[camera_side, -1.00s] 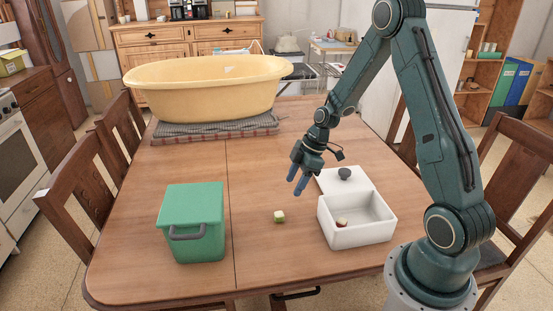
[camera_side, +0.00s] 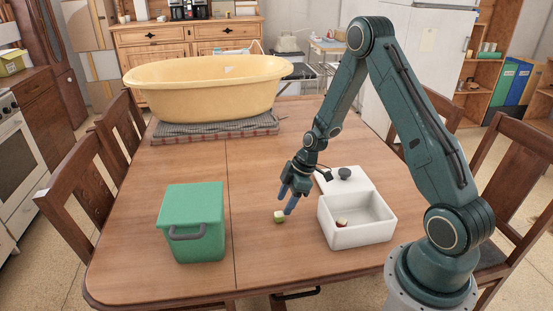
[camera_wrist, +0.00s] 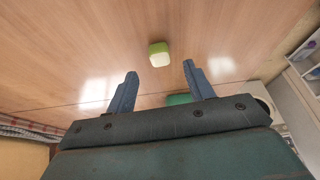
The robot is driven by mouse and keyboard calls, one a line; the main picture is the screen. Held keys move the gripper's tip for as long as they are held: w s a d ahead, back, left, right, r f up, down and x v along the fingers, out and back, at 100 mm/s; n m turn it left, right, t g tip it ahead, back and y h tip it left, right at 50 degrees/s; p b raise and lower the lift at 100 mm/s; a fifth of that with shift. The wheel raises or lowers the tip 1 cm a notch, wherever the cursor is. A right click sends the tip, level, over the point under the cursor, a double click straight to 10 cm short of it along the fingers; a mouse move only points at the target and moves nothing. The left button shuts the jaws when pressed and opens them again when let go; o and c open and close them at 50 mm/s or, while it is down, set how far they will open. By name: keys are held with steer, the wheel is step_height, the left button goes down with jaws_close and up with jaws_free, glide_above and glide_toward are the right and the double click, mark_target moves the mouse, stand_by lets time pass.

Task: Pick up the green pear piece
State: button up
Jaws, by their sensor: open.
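The green pear piece (camera_side: 279,217) is a small pale cube with green skin, lying on the wooden table between the green box and the white container. In the wrist view the pear piece (camera_wrist: 159,54) lies beyond the fingertips, roughly between their lines. My gripper (camera_side: 286,205) is open, with its blue fingers pointing down just above and beside the pear piece. In the wrist view the gripper (camera_wrist: 160,82) has its two fingers wide apart with nothing between them.
A white container (camera_side: 357,236) with a red-skinned piece (camera_side: 341,223) inside stands to the right. Its lid with a dark knob (camera_side: 344,173) is behind it. A green box (camera_side: 192,222) stands to the left. A yellow tub (camera_side: 200,90) sits at the back.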

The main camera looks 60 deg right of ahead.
mark_target(280, 213)
steer(key=shift+x, duration=2.15)
steer(key=c, duration=1)
